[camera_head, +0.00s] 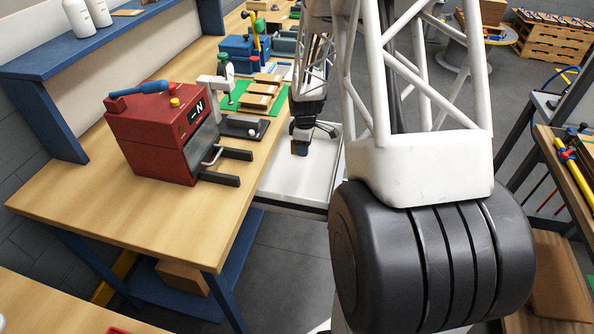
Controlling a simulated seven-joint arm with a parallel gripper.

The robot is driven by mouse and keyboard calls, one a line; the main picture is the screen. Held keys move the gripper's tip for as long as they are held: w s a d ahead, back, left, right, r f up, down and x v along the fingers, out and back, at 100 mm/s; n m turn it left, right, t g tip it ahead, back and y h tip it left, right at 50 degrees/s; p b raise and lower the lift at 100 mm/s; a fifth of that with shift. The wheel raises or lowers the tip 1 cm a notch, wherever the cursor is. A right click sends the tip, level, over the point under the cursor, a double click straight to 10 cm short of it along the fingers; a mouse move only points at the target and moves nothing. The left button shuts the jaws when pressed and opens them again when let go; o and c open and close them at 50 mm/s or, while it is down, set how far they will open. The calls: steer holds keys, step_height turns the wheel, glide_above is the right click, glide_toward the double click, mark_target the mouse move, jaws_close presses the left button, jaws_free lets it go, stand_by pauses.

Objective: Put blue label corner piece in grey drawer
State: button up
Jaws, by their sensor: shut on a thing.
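My gripper (302,141) points down at the end of my white lattice arm, above a pale grey, shallow open drawer or tray (285,182) at the bench's right edge.
A red machine (150,135) with a blue lever stands on the wooden bench (90,205), left of the drawer. A dark plate (240,127) and a green mat (272,122) with wooden blocks (262,90) lie behind it. A blue shelf (60,62) runs along the wall.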

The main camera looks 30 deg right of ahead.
mark_target(303, 173)
steer(key=shift+f, duration=0.1)
steer(key=shift+f, duration=3)
steer(key=shift+f, duration=0.15)
steer(key=shift+f, duration=1.75)
steer(key=o, duration=0.9)
steer(key=shift+f, duration=0.1)
steer(key=shift+o, duration=0.2)
steer(key=shift+r, duration=6.15)
